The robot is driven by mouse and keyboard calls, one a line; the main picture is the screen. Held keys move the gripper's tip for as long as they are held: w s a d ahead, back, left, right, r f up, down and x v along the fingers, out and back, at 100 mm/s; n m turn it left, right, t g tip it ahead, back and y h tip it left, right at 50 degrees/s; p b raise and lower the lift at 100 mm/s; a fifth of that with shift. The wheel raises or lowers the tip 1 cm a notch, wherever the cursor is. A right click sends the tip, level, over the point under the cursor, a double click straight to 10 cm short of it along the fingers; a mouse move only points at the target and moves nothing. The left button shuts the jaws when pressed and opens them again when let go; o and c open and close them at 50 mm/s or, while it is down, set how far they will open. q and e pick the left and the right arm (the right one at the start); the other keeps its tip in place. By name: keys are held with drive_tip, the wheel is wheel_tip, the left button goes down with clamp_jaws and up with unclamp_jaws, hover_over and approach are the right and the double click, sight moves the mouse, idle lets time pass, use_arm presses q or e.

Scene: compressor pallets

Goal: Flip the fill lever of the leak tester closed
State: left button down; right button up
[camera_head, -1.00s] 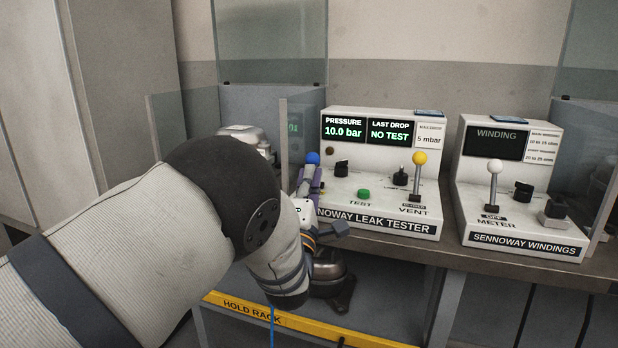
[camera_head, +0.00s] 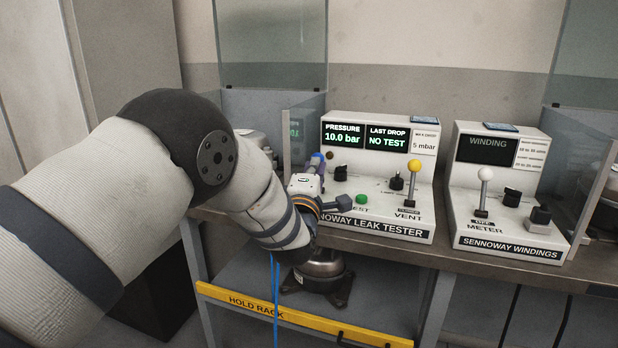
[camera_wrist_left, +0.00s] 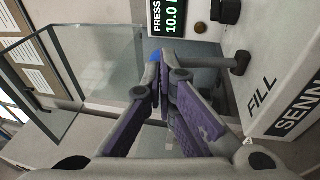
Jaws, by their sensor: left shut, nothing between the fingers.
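The leak tester (camera_head: 378,232) stands on the bench with its display lit at 10.0 bar and NO TEST. Its fill lever has a blue knob (camera_head: 317,157), partly hidden behind my left gripper in the head view. In the left wrist view the lever's grey shaft (camera_wrist_left: 205,62) runs from the blue knob (camera_wrist_left: 154,57) to a base by the FILL label, and stands up from the panel. My left gripper (camera_head: 319,170) is shut and empty. Its fingertips (camera_wrist_left: 162,68) are at the knob end of the lever; whether they touch is unclear.
The yellow-knobbed vent lever (camera_head: 413,168), black knobs and green test button (camera_head: 362,199) are to the right. The windings tester (camera_head: 510,246) stands further right. A clear glass panel (camera_head: 300,140) is close on the left. A yellow hold rack bar (camera_head: 300,315) runs below.

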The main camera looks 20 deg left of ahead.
sight(320, 155)
use_arm(q)
drive_tip(key=shift+w+r, duration=0.45)
drive_tip(key=shift+w, duration=0.3)
drive_tip(key=shift+w+r+g, duration=0.25)
drive_tip(key=shift+w+g, duration=0.15)
drive_tip(key=shift+w+r+g+h, duration=0.15)
drive_tip(key=shift+w+g+h, duration=0.15)
drive_tip(key=shift+w+g, duration=0.6)
drive_tip(key=shift+g, duration=0.2)
drive_tip(key=shift+w+d, duration=0.1)
drive_tip(key=shift+w, duration=1)
use_arm(e)
drive_tip(key=shift+w, duration=0.3)
